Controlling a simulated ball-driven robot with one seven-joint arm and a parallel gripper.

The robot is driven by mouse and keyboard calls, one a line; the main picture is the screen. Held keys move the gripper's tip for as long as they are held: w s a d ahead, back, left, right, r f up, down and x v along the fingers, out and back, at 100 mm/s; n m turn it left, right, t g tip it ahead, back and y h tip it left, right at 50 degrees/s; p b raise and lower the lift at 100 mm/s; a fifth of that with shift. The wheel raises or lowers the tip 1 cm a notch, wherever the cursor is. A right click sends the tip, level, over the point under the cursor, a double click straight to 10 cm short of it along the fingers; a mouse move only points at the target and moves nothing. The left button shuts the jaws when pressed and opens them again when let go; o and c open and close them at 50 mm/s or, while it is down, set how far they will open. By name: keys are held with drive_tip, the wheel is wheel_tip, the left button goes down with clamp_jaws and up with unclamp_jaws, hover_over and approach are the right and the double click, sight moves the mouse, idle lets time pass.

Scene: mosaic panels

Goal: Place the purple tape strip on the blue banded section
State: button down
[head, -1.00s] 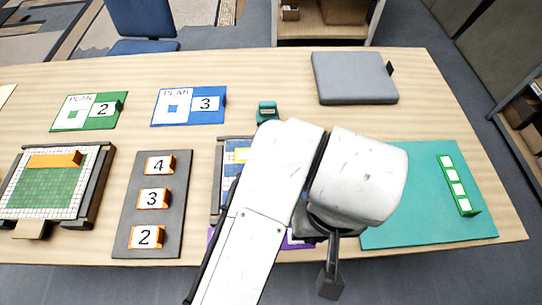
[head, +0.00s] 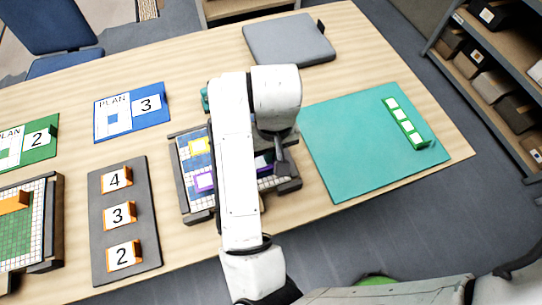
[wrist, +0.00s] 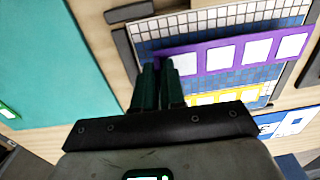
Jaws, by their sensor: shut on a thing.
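The purple tape strip (wrist: 245,54) has several white squares along it. My gripper (wrist: 158,64) is shut on its left end in the wrist view. The strip lies across the mosaic panel in that view; I cannot tell whether it touches the surface. In the head view the strip (head: 205,181) shows left of my arm, which hides its middle. The panel's blue banded section (wrist: 222,80) shows between the purple strip and a yellow strip (wrist: 225,98). In the head view the blue section (head: 186,166) is partly covered by my arm.
The dark panel frame (head: 197,217) borders the mosaic. A teal mat (head: 345,150) with a green strip (head: 405,122) is on the right. A dark tray (head: 138,205) with orange number blocks is on the left. A grey pad (head: 288,40) is at the back.

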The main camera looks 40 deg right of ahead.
drive_tip(key=shift+w+d+f, duration=0.1)
drive_tip(key=shift+w+f, duration=0.1)
drive_tip(key=shift+f, duration=0.85)
drive_tip(key=shift+w+d+f, duration=0.1)
drive_tip(key=shift+w+f, duration=0.05)
drive_tip(key=shift+f, duration=0.85)
drive_tip(key=c, duration=1.2)
unclamp_jaws()
drive_tip(key=shift+d+r+p, duration=0.2)
drive_tip(key=shift+r+p, duration=1.2)
drive_tip(key=shift+r, duration=4.65)
drive_tip(key=shift+d, duration=0.1)
